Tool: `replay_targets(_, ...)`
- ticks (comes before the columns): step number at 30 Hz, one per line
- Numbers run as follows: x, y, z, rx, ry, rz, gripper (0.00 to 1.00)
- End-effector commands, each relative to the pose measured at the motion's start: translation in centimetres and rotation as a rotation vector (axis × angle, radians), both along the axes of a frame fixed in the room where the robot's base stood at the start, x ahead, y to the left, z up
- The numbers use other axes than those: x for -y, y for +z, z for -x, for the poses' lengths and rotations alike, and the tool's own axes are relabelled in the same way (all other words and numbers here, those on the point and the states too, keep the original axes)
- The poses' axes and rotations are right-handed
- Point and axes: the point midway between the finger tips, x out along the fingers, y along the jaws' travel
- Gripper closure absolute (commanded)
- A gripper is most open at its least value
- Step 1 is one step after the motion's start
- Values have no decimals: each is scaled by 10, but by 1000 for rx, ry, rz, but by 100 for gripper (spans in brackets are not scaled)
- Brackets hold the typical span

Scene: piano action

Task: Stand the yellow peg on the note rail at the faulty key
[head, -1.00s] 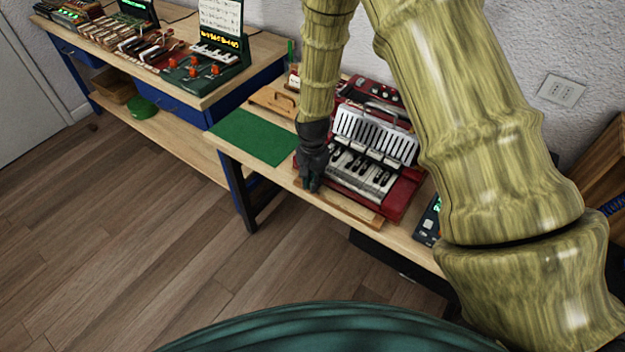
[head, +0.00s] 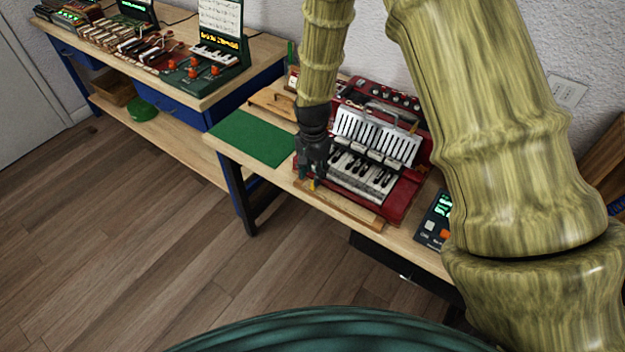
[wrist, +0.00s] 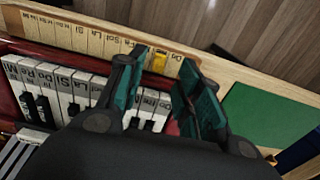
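The yellow peg (wrist: 160,62) is on the pale wooden note rail (wrist: 88,40), by the rail's "Do" end in the wrist view. It also shows as a small yellow spot below my gripper in the head view (head: 313,184). My gripper (wrist: 165,75) is open, one teal finger on each side of the peg, with visible gaps to it. In the head view my gripper (head: 309,180) is at the left end of the note rail (head: 350,210). The labelled piano keys (wrist: 75,90) lie beside the rail; my fingers hide some of them. I cannot tell which key is faulty.
The red accordion-like instrument (head: 408,195) stands right of my gripper. A green mat (head: 250,138) lies to the left, mostly clear. A device with a green display (head: 435,222) is at the right. The table's front edge runs close by the rail.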

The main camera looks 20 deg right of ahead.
Motion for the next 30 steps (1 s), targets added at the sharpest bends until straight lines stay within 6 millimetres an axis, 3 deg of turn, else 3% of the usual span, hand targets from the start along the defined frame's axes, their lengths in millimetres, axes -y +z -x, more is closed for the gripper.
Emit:
replay_targets(16,0,64,0,1,-1,0,65)
replay_targets(30,0,76,0,-1,-1,0,65)
